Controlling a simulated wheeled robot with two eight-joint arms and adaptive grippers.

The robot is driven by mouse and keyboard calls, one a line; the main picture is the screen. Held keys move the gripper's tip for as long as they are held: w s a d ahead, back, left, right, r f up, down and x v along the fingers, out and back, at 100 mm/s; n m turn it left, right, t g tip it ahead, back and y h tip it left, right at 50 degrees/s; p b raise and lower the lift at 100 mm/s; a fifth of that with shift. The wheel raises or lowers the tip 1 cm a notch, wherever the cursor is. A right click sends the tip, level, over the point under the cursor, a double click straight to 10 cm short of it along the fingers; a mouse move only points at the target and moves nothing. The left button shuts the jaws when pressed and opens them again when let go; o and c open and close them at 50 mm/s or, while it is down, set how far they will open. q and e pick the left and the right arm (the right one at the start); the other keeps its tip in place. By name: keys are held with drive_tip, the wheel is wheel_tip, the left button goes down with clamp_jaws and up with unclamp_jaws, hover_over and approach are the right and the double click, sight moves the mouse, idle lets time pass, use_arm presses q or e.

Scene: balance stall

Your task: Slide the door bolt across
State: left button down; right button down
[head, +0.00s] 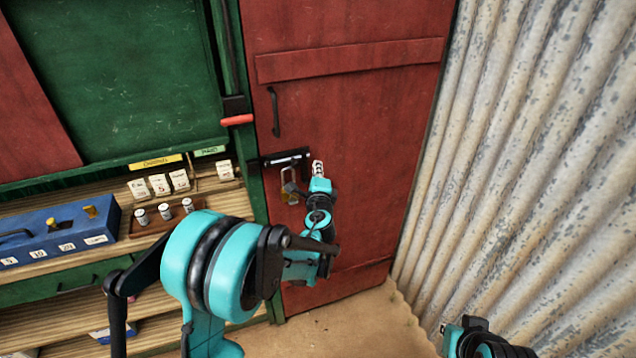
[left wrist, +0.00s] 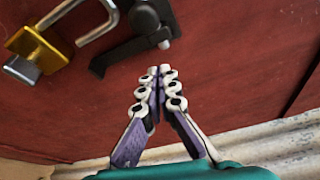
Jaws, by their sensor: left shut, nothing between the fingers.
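The black door bolt (head: 287,158) is mounted on the red door (head: 345,130) at its left edge. In the left wrist view the black bolt (left wrist: 135,35) is at the top and the padlock (left wrist: 38,50) at the upper left. My left gripper (head: 318,166) is shut and empty, just right of the bolt in the head view. Its fingertips (left wrist: 161,70) lie just below the bolt's end in the left wrist view; contact is unclear.
A black pull handle (head: 274,112) is above the bolt. A corrugated metal wall (head: 530,150) stands at the right. At the left are wooden shelves with a blue box (head: 60,232) and small weights. Part of my right arm shows at the bottom right.

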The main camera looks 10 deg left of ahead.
use_arm(q)
drive_tip(key=s+a, duration=0.1)
drive_tip(key=s+a+r, duration=0.1)
drive_tip(key=a, duration=0.1)
drive_tip(key=shift+s+b, duration=0.25)
drive_tip(key=shift+b, duration=0.05)
use_arm(e)
drive_tip(key=shift+f, duration=0.45)
use_arm(q)
drive_tip(key=s+a, duration=0.1)
drive_tip(key=a, duration=0.1)
drive_tip(key=s+a, duration=0.1)
drive_tip(key=a, duration=0.1)
drive_tip(key=shift+s, duration=0.3)
use_arm(e)
drive_tip(key=shift+d, duration=0.15)
use_arm(q)
drive_tip(key=shift+f, duration=0.1)
